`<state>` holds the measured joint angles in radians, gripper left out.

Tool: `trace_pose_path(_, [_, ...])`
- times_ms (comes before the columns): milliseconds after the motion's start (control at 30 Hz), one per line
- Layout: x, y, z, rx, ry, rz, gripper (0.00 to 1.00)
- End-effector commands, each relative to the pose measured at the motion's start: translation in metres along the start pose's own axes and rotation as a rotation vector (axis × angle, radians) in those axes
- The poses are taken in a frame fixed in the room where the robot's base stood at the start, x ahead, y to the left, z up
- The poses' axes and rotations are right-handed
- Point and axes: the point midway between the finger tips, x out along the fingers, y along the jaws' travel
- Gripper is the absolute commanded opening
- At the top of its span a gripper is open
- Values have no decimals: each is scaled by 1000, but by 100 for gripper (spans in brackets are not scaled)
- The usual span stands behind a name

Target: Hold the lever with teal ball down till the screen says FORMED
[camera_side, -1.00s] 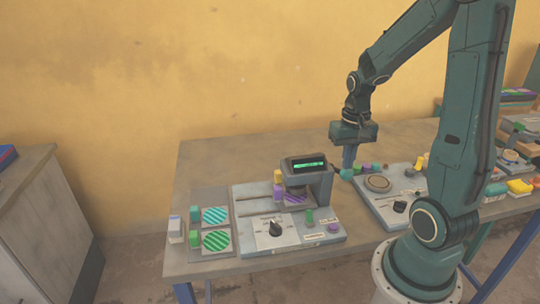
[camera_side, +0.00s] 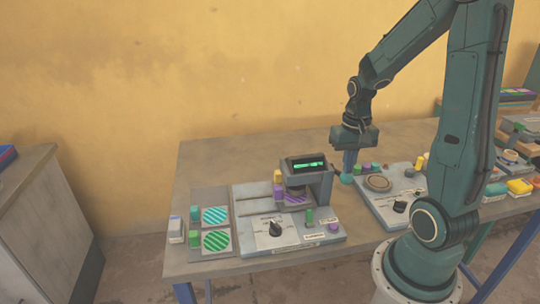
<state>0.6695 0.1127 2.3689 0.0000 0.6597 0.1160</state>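The teal ball (camera_side: 347,179) of the lever shows right below my gripper (camera_side: 350,168), beside the press's right side. My gripper points down and its fingertips are at or just above the ball. The fingers are too small in view to tell whether they are open or shut. The lever's arm is hidden. The grey press (camera_side: 318,183) stands on its base plate (camera_side: 252,211). Its screen (camera_side: 309,165) is lit with green text too small to read. A purple-striped plate (camera_side: 296,199) lies under the press head.
Two striped plates, one teal (camera_side: 214,216) and one green (camera_side: 216,240), lie at the left. A dark knob (camera_side: 275,229) and a green handle (camera_side: 309,216) are on the base's front. A second grey device (camera_side: 379,184) with a round disc stands close on the right.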

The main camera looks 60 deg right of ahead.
Motion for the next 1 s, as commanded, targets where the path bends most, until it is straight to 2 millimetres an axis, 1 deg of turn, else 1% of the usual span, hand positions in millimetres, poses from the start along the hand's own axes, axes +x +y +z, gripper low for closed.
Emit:
trace_pose_path(367, [1,0,1,0,-1,0,0])
trace_pose_path(733, [7,0,5,0,-2,0,0])
trace_pose_path(1000, [8,0,5,0,-1,0,0])
